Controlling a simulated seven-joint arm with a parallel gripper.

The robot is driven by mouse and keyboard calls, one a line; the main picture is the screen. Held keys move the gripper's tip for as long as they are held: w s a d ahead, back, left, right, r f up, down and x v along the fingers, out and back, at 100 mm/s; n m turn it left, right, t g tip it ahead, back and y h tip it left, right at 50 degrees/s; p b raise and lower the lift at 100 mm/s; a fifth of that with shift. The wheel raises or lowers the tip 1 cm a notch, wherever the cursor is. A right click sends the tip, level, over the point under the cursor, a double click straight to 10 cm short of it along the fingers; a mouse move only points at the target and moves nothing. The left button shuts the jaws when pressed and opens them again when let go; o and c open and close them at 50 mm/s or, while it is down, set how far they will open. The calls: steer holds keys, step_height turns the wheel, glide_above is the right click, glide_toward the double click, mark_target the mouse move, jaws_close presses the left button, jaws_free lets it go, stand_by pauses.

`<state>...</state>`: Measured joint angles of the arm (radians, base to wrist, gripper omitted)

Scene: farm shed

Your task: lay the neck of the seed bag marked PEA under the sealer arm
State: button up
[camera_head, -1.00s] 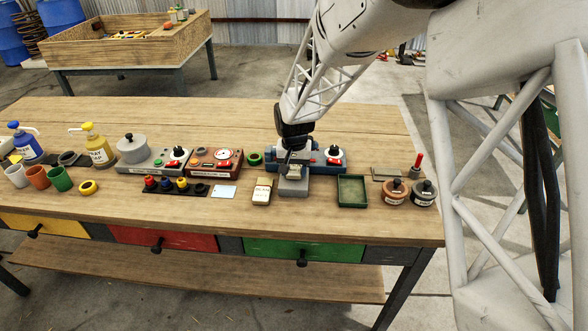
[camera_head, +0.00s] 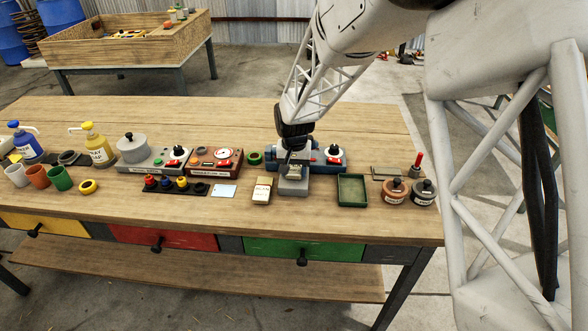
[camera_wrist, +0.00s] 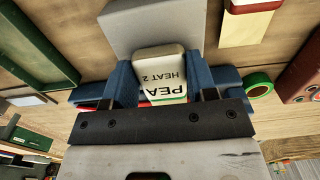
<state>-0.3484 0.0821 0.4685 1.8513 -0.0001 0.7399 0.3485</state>
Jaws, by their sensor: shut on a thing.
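The seed bag marked PEA (camera_wrist: 163,78) is a small pale bag with dark lettering and a green stripe. In the wrist view it lies between the fingers of my gripper (camera_wrist: 167,98), which is shut on it. In the head view my gripper (camera_head: 293,163) is at the front of the blue sealer (camera_head: 325,160), above its grey ledge (camera_head: 293,187). The ledge also shows in the wrist view (camera_wrist: 150,28). The sealer arm is hidden behind my gripper and the bag, so I cannot tell whether the neck is under it.
A second pale bag (camera_head: 261,191) stands left of the ledge. A green tray (camera_head: 352,190) lies to the right, with two lidded pots (camera_head: 395,192) beyond it. A green ring (camera_head: 255,158) and a red device (camera_head: 215,160) are left of the sealer. The table's front strip is clear.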

steer(key=o, duration=1.3)
steer(key=shift+o, duration=0.2)
steer(key=shift+r, duration=0.1)
steer(key=shift+r, duration=3.9)
